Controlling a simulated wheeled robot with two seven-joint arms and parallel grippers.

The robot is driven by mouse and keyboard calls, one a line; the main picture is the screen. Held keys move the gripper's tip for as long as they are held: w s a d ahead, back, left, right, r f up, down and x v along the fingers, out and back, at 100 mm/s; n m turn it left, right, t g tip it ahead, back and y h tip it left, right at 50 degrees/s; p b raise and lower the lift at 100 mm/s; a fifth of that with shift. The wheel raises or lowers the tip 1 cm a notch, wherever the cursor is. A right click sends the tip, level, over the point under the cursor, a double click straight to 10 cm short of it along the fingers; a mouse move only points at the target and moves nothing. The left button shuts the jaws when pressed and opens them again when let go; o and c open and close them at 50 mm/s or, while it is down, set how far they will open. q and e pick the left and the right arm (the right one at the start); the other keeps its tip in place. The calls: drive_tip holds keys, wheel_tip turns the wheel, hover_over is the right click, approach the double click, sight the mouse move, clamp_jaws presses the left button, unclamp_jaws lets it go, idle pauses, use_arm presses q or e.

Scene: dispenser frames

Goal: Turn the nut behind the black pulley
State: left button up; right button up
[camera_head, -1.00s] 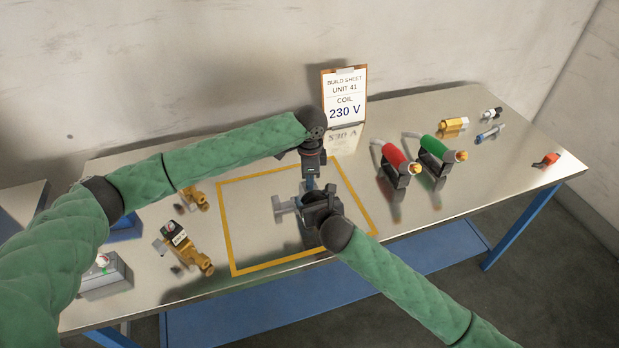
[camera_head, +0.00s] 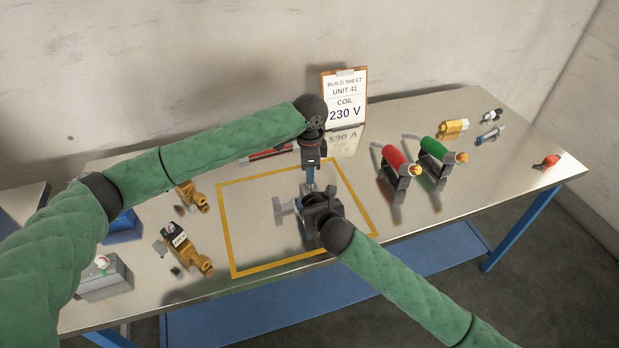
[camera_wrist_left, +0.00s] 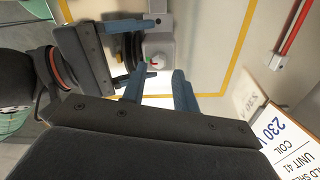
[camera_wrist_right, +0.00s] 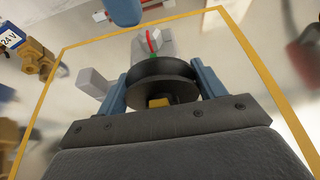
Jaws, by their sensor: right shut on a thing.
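The black pulley (camera_wrist_right: 160,78) sits between the blue fingers of my right gripper (camera_wrist_right: 161,84), which is shut on it. A brass-yellow nut (camera_wrist_right: 158,102) shows just below the pulley in the right wrist view, largely hidden. A grey unit with a red and green marked dial (camera_wrist_right: 153,42) lies beyond the pulley; it also shows in the left wrist view (camera_wrist_left: 158,48). My left gripper (camera_head: 310,186) points down close above the unit. In the left wrist view its fingers (camera_wrist_left: 160,72) stand apart with nothing seen between them.
A yellow outline (camera_head: 228,235) frames the work area. Red (camera_head: 394,156) and green (camera_head: 433,147) cylinders stand on holders to the right. Brass valves (camera_head: 187,248) lie to the left. The build sheet (camera_head: 344,97) stands behind. A red bar (camera_wrist_left: 293,28) lies behind my left arm.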

use_arm(q)
wheel_tip(320, 180, up, 8)
drive_tip(key=shift+r, duration=0.25)
use_arm(e)
drive_tip(key=o, duration=1.6)
drive_tip(key=shift+c, duration=0.2)
